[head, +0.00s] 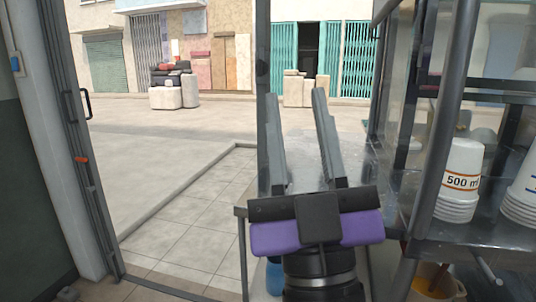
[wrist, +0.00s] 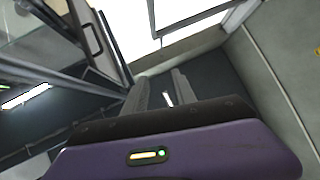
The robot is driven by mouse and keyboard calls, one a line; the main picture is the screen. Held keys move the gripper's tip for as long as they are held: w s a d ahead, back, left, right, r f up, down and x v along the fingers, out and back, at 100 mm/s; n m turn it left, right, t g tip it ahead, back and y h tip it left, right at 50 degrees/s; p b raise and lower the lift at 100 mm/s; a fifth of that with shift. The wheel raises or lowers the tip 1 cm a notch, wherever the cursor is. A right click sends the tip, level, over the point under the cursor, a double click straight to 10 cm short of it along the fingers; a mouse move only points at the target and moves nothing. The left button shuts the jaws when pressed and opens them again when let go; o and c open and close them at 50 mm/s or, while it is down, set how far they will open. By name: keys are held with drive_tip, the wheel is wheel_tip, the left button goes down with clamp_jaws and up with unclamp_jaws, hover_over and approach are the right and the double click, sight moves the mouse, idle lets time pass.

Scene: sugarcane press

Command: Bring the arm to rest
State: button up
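My gripper (head: 300,140) shows in the middle of the head view, with two long grey fingers held apart and a black and purple body. Nothing is between the fingers. It is raised in front of a metal counter, and its fingers overlap the counter in the picture. In the wrist view my gripper (wrist: 158,95) also shows its two fingers apart, with a dark surface and a pale wall beyond them. No object touches the fingers in either view.
White cups (head: 460,180) marked "500 ml" stand stacked on the metal counter (head: 425,196) at the right, behind a metal post (head: 447,110). An orange-yellow container (head: 437,282) sits below. A door frame (head: 75,150) stands at the left. Tiled floor (head: 190,215) there is clear.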

drive_tip(key=s+d+f+n+g+y, duration=0.1)
drive_tip(key=s+d+f+g, duration=0.15)
drive_tip(key=f, duration=0.75)
drive_tip(key=s+d+f+n+g+y, duration=0.1)
drive_tip(key=s+d+f+g, duration=0.2)
drive_tip(key=f, duration=0.6)
drive_tip(key=s+d+f+g, duration=0.15)
drive_tip(key=s+f, duration=0.25)
drive_tip(key=f, duration=0.6)
drive_tip(key=s+d+f+m+g+h, duration=0.3)
drive_tip(key=s+d+f+h, duration=0.15)
drive_tip(key=s+f, duration=0.45)
drive_tip(key=s+d+f+m+g+h, duration=0.3)
drive_tip(key=s+d+f, duration=0.35)
drive_tip(key=s, duration=0.55)
wheel_tip(320, 180, up, 19)
drive_tip(key=a+p, duration=0.1)
drive_tip(key=p, duration=1.8)
drive_tip(key=shift+w, duration=0.3)
drive_tip(key=shift+f+y, duration=0.1)
drive_tip(key=shift+y, duration=0.15)
